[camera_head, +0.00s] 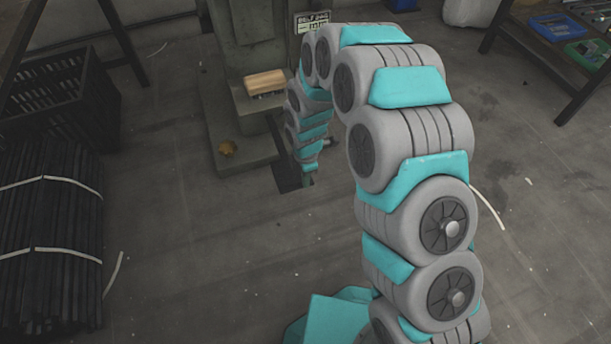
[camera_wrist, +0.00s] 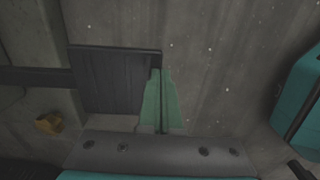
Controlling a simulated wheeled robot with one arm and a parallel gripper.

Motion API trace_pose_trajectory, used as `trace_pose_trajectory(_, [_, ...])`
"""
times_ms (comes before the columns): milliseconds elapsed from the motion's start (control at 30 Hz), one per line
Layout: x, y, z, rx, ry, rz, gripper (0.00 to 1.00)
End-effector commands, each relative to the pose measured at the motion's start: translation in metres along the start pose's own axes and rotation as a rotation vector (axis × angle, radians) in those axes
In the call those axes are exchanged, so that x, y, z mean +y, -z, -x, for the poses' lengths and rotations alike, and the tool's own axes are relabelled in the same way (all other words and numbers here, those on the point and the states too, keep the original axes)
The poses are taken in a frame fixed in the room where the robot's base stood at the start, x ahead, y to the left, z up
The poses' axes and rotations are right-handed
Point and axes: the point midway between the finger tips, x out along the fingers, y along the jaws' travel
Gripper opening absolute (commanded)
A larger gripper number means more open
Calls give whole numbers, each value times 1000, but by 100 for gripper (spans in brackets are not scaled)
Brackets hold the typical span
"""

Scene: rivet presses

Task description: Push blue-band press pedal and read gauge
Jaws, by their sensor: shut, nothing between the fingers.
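The press (camera_head: 245,90) stands at the top centre of the head view; its upper part is cut off. I see no blue band and no gauge. Its pedal is a dark flat plate (camera_head: 286,180) low in front of the base, partly hidden by my arm. In the wrist view the pedal plate (camera_wrist: 112,82) is large, with a dark bar running left from it. My gripper (camera_head: 308,182) points down at the pedal's right side. In the wrist view its greenish fingers (camera_wrist: 157,80) are together and empty, their tips overlapping the plate's right edge. I cannot tell whether they touch it.
A wooden block (camera_head: 265,82) sits on the press. A black crate (camera_head: 60,95) and a bundle of dark rods (camera_head: 50,240) stand at the left. A table with a blue tray (camera_head: 556,27) and a green tray (camera_head: 588,52) is at the top right. Floor at right is mostly clear.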

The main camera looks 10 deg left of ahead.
Motion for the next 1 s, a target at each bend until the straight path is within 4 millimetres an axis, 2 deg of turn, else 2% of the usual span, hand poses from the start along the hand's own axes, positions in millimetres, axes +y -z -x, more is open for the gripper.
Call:
trace_pose_trajectory(200, [-4,0,-41,0,8,-1,0])
trace_pose_trajectory(400, [-4,0,-68,0,8,1,0])
trace_pose_trajectory(800, [-10,0,-81,2,23,0,0])
trace_pose_trajectory(933, [-12,1,-77,4,27,0,0])
trace_pose_trajectory(1000, [-15,2,-68,4,25,-1,0])
